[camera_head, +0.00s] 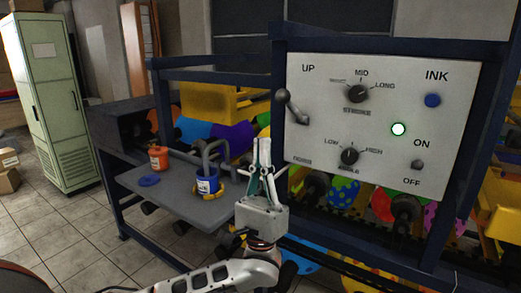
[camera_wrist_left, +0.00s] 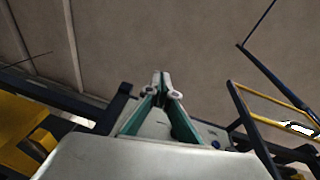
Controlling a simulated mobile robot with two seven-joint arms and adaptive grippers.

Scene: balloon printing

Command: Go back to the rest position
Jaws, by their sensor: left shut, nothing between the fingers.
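My left gripper (camera_head: 261,145) points upward in the head view, in front of the machine and just left of the grey control panel (camera_head: 375,118). Its fingers are together and hold nothing. In the left wrist view the fingertips (camera_wrist_left: 160,75) meet, with only the ceiling behind them. My right gripper does not show.
The machine's dark blue frame (camera_head: 465,185) surrounds the panel, with coloured balloons below. A green cabinet (camera_head: 55,115) stands far left. Tiled floor (camera_head: 60,235) is free at left.

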